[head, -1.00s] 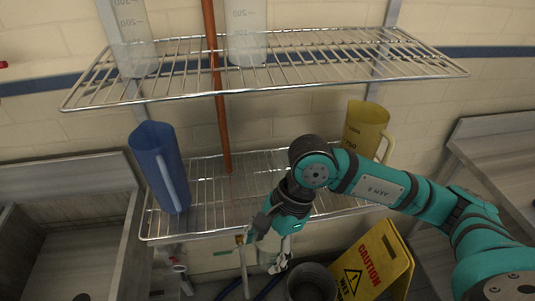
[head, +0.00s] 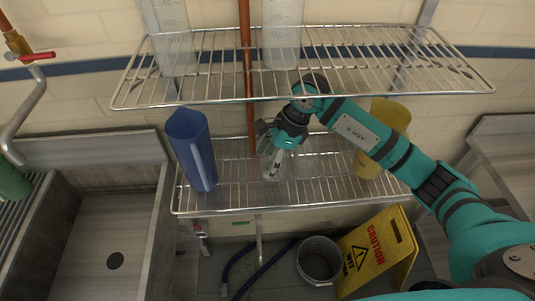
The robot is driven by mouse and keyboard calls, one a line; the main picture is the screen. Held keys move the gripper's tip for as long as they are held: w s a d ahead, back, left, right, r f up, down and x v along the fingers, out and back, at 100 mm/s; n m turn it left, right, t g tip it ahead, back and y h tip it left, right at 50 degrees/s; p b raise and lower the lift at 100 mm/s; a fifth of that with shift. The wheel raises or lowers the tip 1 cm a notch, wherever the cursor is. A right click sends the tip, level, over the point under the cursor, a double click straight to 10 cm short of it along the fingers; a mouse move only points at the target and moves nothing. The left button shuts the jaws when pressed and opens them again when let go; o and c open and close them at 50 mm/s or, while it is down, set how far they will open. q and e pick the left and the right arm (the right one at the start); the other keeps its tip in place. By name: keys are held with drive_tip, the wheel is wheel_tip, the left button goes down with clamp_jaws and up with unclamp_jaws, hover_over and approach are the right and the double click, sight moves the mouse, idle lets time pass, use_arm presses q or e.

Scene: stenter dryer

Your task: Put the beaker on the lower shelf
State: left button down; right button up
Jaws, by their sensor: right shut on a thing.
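My right gripper (head: 277,160) reaches in from the right over the lower shelf (head: 232,199), below the upper shelf. It is shut on a small clear beaker (head: 271,172), which is hard to make out and partly hidden by the fingers. I cannot tell whether the beaker touches the wires of the lower shelf. A blue jug (head: 192,150) stands at the left of this shelf. A yellow jug (head: 375,163) stands at its right, partly hidden behind my arm. My left gripper is not in view.
The upper wire shelf (head: 330,72) bears two tall clear graduated vessels (head: 176,45). A red-brown pipe (head: 247,75) runs upright behind the shelves. A sink (head: 105,230) is at left. A bucket (head: 319,262) and a yellow caution sign (head: 378,250) stand on the floor. Wires between the jugs look mostly clear.

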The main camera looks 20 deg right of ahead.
drive_tip(key=shift+w+d+r, duration=0.1)
drive_tip(key=shift+w, duration=0.65)
drive_tip(key=shift+w+p, duration=0.3)
drive_tip(key=shift+p, duration=0.2)
wheel_tip(320, 180, down, 3)
drive_tip(key=shift+r+p, duration=0.15)
drive_tip(key=shift+p, duration=0.65)
drive_tip(key=shift+f, duration=0.5)
drive_tip(key=shift+f, duration=0.15)
drive_tip(key=o, duration=1.3)
drive_tip(key=shift+c, duration=0.2)
